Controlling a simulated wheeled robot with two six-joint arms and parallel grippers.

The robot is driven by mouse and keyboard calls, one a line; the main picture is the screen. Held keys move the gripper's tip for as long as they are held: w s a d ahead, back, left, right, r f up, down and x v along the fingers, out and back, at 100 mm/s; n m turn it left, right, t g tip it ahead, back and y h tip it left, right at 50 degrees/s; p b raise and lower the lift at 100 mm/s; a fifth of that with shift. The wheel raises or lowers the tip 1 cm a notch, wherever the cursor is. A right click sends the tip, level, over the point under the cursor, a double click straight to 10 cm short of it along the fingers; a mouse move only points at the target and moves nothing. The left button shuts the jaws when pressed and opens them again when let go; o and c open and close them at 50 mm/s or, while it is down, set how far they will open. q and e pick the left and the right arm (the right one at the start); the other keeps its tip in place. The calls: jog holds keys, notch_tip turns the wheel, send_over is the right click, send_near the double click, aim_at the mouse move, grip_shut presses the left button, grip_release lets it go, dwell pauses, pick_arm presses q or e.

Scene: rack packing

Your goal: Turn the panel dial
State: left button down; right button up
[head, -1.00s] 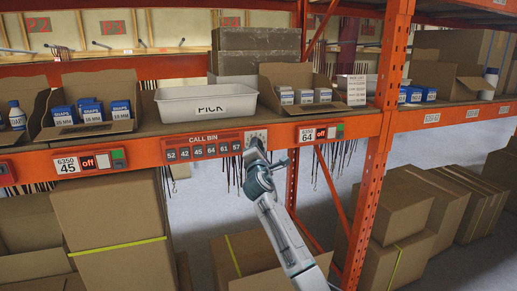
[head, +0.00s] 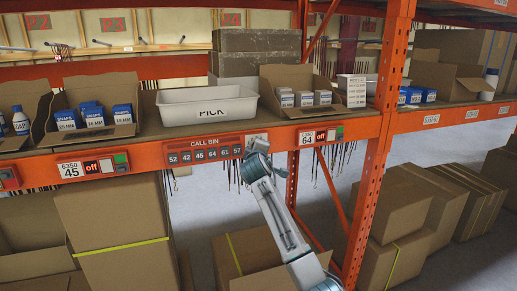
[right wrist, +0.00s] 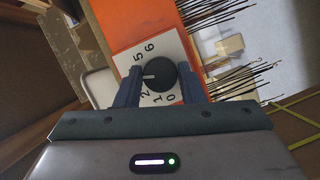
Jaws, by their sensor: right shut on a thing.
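The black dial (right wrist: 160,76) sits on a white numbered plate (right wrist: 146,53) on the orange beam. In the right wrist view its white pointer mark points left, toward the left finger. The numbers 6, 5, 2, 1 and 0 show; the left finger hides the plate between 5 and 2. My right gripper (right wrist: 161,78) is shut on the dial, one finger on each side. In the head view the plate (head: 256,136) shows at the right end of the call bin strip, and my right gripper (head: 257,152) covers the dial. My left gripper is not in view.
The call bin strip (head: 204,153) carries several number buttons. A white pick bin (head: 207,105) and open cartons stand on the shelf above. An orange upright (head: 374,170) stands right of my arm.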

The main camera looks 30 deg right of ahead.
jog(key=shift+m+y+p, duration=0.35)
jog(key=shift+m+y, duration=0.15)
jog(key=shift+m, duration=0.3)
jog(key=o, duration=1)
jog(key=b+v, duration=0.4)
jog(key=v, duration=0.6)
jog(key=shift+s+a+r, duration=0.15)
jog(key=shift+s+a, duration=0.1)
